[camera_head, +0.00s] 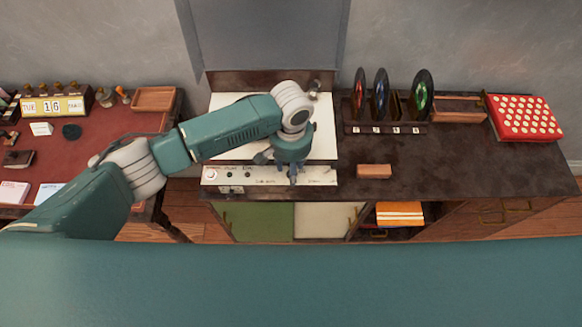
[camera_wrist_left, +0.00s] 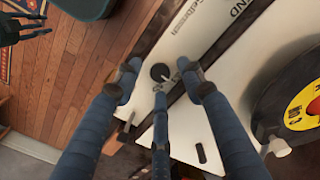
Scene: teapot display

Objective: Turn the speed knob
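The white record player (camera_head: 222,112) stands on the dark cabinet, with a pale front panel (camera_head: 325,177) carrying small controls and lettering. My left gripper (camera_head: 288,174) points down over the middle of that panel. In the left wrist view, a round black knob (camera_wrist_left: 160,72) with a pale pointer line lies between the spread fingertips of my left gripper (camera_wrist_left: 158,84). The fingers look apart from the knob; whether any touches it I cannot tell. The name of this knob is not clearly readable. In the head view the gripper hides this part of the panel.
A record with a yellow and red label (camera_wrist_left: 300,108) lies beside the panel. A rack of upright records (camera_head: 382,95), a small brown block (camera_head: 374,171) and a red box (camera_head: 524,117) stand to the right. A red-topped desk (camera_head: 105,120) is at the left.

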